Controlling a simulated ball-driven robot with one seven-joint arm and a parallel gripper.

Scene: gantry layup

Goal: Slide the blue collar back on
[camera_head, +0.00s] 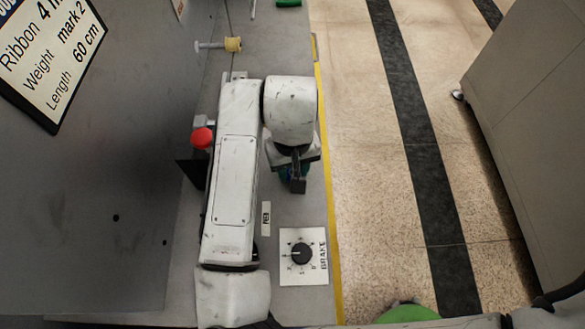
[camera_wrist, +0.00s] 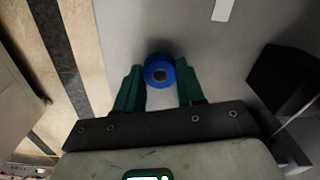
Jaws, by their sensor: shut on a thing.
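The blue collar (camera_wrist: 150,80) is a round blue ring with a grey centre and a dark middle. In the wrist view it sits between the green fingertips of my gripper (camera_wrist: 160,80), which is shut on it. I cannot tell whether the grey centre is part of the collar or a pin through it. In the head view my gripper (camera_head: 297,182) is over the grey counter (camera_head: 285,212), just left of the yellow edge stripe. The arm hides the collar there.
A yellow spool on a pale horizontal rod (camera_head: 210,46) sticks out from the grey wall. A red knob (camera_head: 202,137) stands left of my arm. A brake dial (camera_head: 300,254) lies on the counter's near part. A dark block (camera_wrist: 285,82) is right in the wrist view. Open floor lies right.

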